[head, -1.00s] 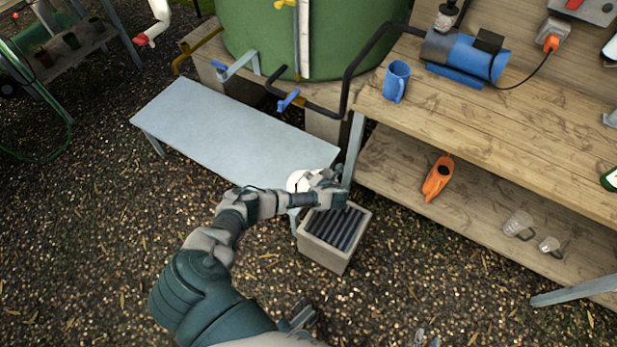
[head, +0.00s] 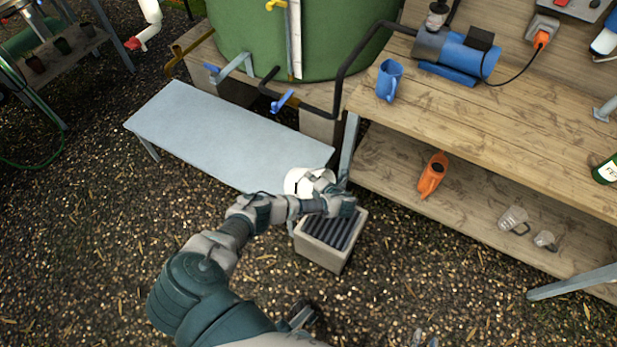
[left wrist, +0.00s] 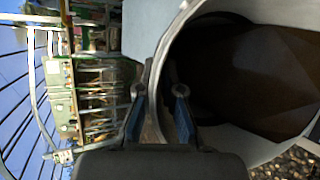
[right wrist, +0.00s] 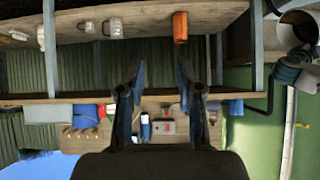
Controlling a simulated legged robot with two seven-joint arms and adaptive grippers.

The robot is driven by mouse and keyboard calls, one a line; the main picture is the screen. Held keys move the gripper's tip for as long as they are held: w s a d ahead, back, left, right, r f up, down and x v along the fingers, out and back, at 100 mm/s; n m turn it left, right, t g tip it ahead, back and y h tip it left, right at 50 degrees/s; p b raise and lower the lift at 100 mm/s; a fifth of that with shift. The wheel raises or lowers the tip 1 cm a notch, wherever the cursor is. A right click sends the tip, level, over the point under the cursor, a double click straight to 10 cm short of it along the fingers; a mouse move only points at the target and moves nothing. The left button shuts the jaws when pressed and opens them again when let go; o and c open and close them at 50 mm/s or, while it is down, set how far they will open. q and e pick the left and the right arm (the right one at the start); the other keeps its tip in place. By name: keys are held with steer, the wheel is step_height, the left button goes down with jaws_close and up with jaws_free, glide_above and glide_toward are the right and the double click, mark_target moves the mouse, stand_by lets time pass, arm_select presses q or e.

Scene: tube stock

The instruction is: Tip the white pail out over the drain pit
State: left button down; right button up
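The white pail (head: 297,182) is in front of the right end of the grey bench, beside the drain pit (head: 323,256), a pale box with a dark slatted grate. My left arm hides part of both. In the left wrist view the pail's rim (left wrist: 162,58) passes between the fingers of my left gripper (left wrist: 159,92), and its inside is dark brown. The pail also shows in the right wrist view (right wrist: 287,33). My right gripper (right wrist: 160,68) is open and empty, outside the head view.
The grey bench (head: 220,130) is bare. A wooden workbench (head: 480,120) at right holds a blue mug (head: 389,80) and a blue pump (head: 470,62); its lower shelf holds an orange scoop (head: 432,175) and clear jugs. A green tank (head: 240,40) stands behind. The gravel in front is clear.

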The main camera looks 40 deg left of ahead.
arm_select(q)
steer(key=shift+w+d+r+y, duration=0.15)
steer(key=shift+d+r+y, duration=0.15)
steer(key=shift+d, duration=0.1)
steer(key=shift+w+d+r+y, duration=0.1)
steer(key=shift+d+r+y, duration=0.15)
steer(key=shift+d+y, duration=0.3)
steer(key=shift+w+d+r+m+y+b, duration=0.15)
steer(key=shift+d+r+m+y+b, duration=0.2)
steer(key=shift+d, duration=0.3)
steer(key=shift+w+d+r+m+y, duration=0.1)
steer(key=shift+d+m+y, duration=0.05)
steer(key=shift+d+y, duration=0.2)
steer(key=shift+w+d+r+m+y, duration=0.1)
steer(key=shift+d+y, duration=0.15)
steer(key=shift+d, duration=0.15)
arm_select(e)
steer(key=shift+w+a+r+t+y, duration=0.15)
steer(key=shift+w+a+r+t, duration=0.15)
steer(key=shift+w+r+t, duration=0.3)
steer(key=shift+w+a+r+t+y, duration=0.15)
steer(key=shift+w+a+r+t, duration=0.1)
steer(key=shift+w+r+t, duration=0.3)
arm_select(q)
steer(key=shift+d, duration=0.1)
arm_select(e)
steer(key=shift+w+r, duration=0.1)
steer(key=shift+w, duration=0.1)
steer(key=shift+s, duration=0.1)
